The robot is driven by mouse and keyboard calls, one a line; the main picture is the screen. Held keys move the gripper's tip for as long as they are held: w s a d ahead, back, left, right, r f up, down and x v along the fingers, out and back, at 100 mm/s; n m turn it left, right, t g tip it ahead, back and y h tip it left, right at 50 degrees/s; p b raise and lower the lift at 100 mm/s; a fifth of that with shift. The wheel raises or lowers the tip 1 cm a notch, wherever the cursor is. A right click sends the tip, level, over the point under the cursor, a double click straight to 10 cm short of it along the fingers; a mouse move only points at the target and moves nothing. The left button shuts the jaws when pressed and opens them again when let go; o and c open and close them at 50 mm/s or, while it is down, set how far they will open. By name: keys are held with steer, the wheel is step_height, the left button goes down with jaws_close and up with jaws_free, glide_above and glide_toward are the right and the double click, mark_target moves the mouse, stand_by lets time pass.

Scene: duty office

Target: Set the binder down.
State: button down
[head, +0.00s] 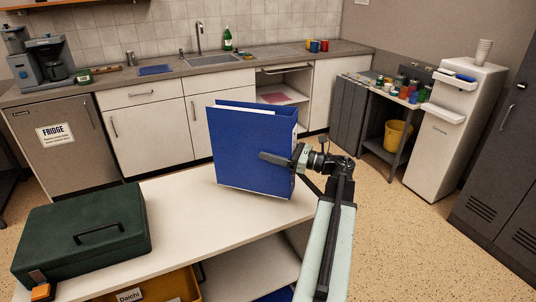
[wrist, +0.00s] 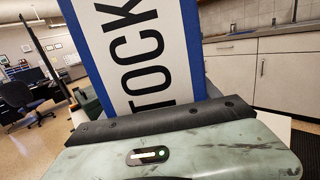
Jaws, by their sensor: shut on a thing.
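The blue binder (head: 243,150) stands upright, slightly tilted, at the far right end of the white tabletop (head: 190,205) in the head view. Its lower edge is at or just above the tabletop; I cannot tell whether it touches. My gripper (head: 283,160) is shut on the binder at its right side, with one dark finger across the blue cover. In the wrist view the binder's white spine label (wrist: 145,50) with the letters "TOCK" rises just beyond my gripper. The binder's far side is hidden.
A dark green case (head: 85,235) lies on the left of the tabletop, with an orange item (head: 40,291) at its front corner. Bare tabletop lies between case and binder. A yellow bin (head: 150,291) sits on the shelf below. The sink counter (head: 190,68) runs behind.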

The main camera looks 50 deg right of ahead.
steer(key=shift+w+d, duration=0.3)
steer(key=shift+w, duration=0.05)
steer(key=f+b, duration=0.3)
steer(key=shift+w+f+b, duration=0.25)
steer(key=shift+b, duration=0.05)
steer(key=shift+c, duration=0.9)
jaws_free()
steer(key=b+v, duration=0.1)
steer(key=v, duration=1.1)
